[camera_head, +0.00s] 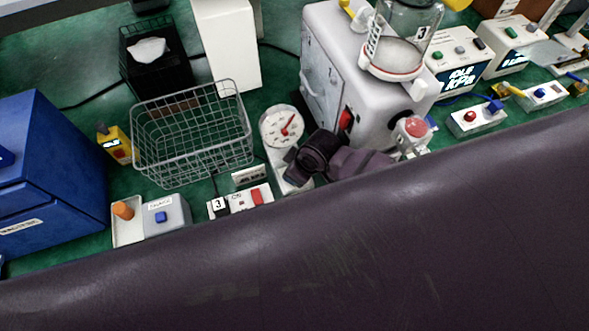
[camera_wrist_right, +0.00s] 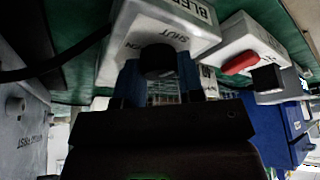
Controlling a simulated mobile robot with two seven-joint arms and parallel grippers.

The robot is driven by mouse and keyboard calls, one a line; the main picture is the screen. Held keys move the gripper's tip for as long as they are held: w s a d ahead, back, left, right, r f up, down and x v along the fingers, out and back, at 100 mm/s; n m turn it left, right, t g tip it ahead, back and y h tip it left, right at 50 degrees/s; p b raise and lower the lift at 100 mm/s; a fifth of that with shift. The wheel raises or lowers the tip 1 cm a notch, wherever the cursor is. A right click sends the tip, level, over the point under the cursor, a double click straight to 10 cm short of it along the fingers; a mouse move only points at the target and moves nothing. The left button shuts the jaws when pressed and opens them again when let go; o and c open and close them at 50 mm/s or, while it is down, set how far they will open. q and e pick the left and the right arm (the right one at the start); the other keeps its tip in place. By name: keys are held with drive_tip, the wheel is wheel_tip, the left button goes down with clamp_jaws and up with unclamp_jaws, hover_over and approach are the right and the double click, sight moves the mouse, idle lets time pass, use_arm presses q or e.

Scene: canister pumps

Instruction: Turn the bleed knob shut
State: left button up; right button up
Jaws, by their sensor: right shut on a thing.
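The bleed knob (camera_wrist_right: 157,60) is a dark round knob on a white box (camera_wrist_right: 185,32) marked BLEED and SHUT in the right wrist view. Another marking, partly hidden, lies on the knob's left. My right gripper (camera_wrist_right: 159,74) has its two blue fingers on either side of the knob and is shut on it. In the head view my right wrist covers the knob; only part of the white bleed box (camera_head: 283,180) shows, below a round dial gauge (camera_head: 281,126) with a red needle. My left gripper is not in view.
A grey pump housing (camera_head: 345,85) stands close on the right. My dark arm fills the foreground.

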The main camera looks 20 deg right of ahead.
drive_tip(key=shift+w+r, duration=0.1)
idle(0.3)
drive_tip(key=o, duration=0.9)
wheel_tip(320, 180, up, 20)
idle(0.4)
